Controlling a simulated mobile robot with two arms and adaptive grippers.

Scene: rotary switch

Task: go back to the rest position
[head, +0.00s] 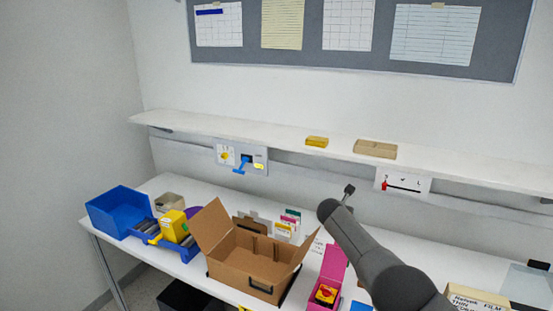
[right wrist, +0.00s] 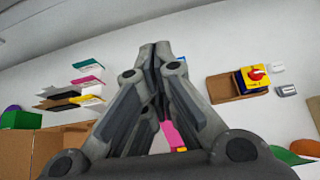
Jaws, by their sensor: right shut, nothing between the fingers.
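My right arm comes in from the bottom right in the head view. Its gripper (head: 348,190) is a small dark shape in the air, in front of the back wall and apart from the wall panels. In the right wrist view, the right gripper's fingers (right wrist: 156,48) meet at their tips with nothing between them. A yellow switch box with a red knob (head: 326,293) sits in the pink box at the front of the table. A yellow box with a red knob (right wrist: 256,76) also shows in the right wrist view. My left gripper is out of view.
An open cardboard box (head: 245,262) stands left of my arm, with a blue bin (head: 114,211) farther left. A long shelf (head: 270,139) runs above the table. Under it are a panel with a blue lever (head: 241,166) and a panel with a red lever (head: 384,185).

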